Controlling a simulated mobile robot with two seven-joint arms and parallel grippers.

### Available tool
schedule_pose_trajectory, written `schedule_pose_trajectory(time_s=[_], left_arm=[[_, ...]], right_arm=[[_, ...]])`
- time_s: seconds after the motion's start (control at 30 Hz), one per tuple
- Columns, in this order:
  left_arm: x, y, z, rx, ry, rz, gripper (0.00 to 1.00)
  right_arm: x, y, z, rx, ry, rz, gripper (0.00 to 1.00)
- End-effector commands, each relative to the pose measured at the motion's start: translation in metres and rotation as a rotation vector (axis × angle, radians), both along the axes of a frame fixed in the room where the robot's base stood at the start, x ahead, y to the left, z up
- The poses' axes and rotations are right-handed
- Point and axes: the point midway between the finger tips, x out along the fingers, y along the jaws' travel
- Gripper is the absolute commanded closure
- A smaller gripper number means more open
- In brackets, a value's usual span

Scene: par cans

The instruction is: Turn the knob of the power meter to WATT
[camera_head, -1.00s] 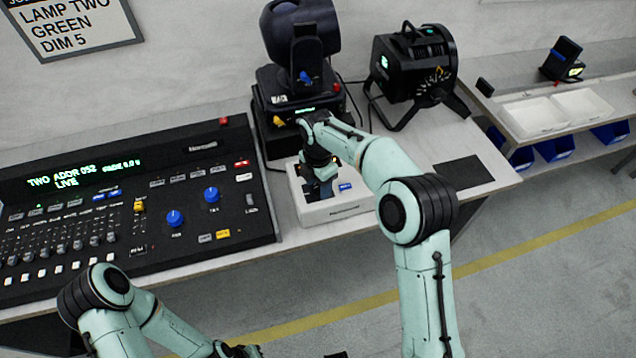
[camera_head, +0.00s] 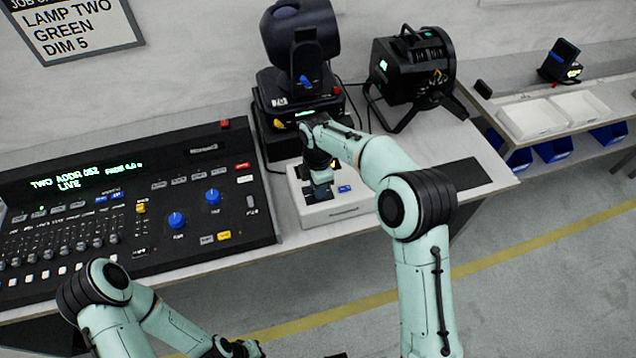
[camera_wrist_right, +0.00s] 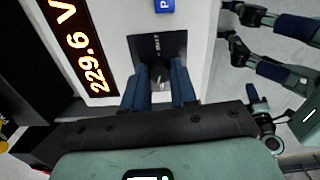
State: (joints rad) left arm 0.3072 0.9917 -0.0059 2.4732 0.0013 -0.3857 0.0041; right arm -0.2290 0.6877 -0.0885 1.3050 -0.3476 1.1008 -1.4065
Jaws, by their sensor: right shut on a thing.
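The power meter (camera_head: 335,212) is a white box on the bench. In the right wrist view its display (camera_wrist_right: 85,47) glows orange and reads 229.6 V. A black recessed panel (camera_wrist_right: 143,45) on it carries small white lettering that I cannot read surely. My right gripper (camera_wrist_right: 160,82) is over this panel, its blue fingers shut on the dark knob (camera_wrist_right: 158,72) between them. The fingers and wrist hide part of the knob. In the head view the right gripper (camera_head: 320,192) reaches down onto the meter. My left gripper (camera_head: 238,348) is low at the bottom edge, partly cut off.
A lighting console (camera_head: 130,205) stands left of the meter. A moving-head lamp (camera_head: 302,60) is right behind it, and a black lamp (camera_head: 413,65) stands back right. A dark mat (camera_head: 458,174) lies at right. A blue button (camera_wrist_right: 164,5) sits beside the panel.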

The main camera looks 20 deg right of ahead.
Motion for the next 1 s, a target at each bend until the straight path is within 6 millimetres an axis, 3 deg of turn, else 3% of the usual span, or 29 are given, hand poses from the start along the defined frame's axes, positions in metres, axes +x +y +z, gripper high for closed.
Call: schedule_pose_trajectory(time_s=[1.0], left_arm=[[0.025,0.000,0.028,0.000,-0.028,0.000,1.00]], right_arm=[[0.001,0.001,0.001,0.003,-0.002,-0.966,1.00]])
